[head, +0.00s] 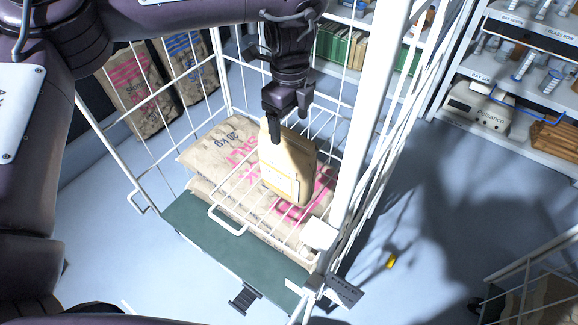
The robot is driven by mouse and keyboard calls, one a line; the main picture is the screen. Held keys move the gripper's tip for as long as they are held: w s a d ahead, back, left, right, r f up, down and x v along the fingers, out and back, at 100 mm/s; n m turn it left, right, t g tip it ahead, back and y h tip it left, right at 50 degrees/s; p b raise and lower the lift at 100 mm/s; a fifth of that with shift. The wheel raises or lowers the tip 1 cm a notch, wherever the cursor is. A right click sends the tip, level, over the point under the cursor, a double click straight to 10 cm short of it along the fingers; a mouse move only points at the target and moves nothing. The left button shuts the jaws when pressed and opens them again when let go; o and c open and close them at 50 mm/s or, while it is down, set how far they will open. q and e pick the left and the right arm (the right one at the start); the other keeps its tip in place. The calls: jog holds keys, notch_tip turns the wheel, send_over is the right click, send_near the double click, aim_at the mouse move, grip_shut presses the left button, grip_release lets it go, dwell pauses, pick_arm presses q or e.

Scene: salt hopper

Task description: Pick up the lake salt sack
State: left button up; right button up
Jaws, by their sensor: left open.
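Burlap sacks (222,150) with pink and dark print lie in a white wire cage. I cannot read which of them is labelled lake salt. A tan jug-like container (287,170) stands over the sacks, on or just above a wire rack (229,215), and hides part of them. My left gripper (284,128) points down from the top, open, with one dark finger in front of the upper part of the tan container. The other finger is partly hidden. I cannot tell whether it touches the container. My right gripper is not in view.
The cage's white posts (366,125) rise close to the gripper. A green panel (225,255) lies at the cage's front. Upright sacks with pink (135,90) and blue (187,65) print stand behind, left. Shelves (510,90) stand at right. A small yellow object (391,262) lies on open floor.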

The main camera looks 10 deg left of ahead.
aim_at(289, 131)
pick_arm(q)
jog(key=f, duration=0.1)
jog(key=f+p, duration=0.1)
jog(key=f, duration=0.1)
jog(key=shift+w+a, duration=0.1)
jog(key=shift+w, duration=0.25)
jog(key=shift+s+f, duration=0.2)
jog(key=shift+f, duration=0.05)
jog(key=f, duration=0.1)
jog(key=f+p, duration=0.1)
jog(key=f, duration=0.1)
jog(key=f+p, duration=0.1)
jog(key=f, duration=0.1)
jog(key=shift+w+a, duration=0.15)
jog(key=shift+a, duration=0.1)
jog(key=shift+r, duration=0.15)
jog(key=shift+c, duration=1.2)
jog(key=c, duration=1.4)
jog(key=shift+w+r, duration=0.15)
jog(key=shift+w, duration=0.05)
grip_shut()
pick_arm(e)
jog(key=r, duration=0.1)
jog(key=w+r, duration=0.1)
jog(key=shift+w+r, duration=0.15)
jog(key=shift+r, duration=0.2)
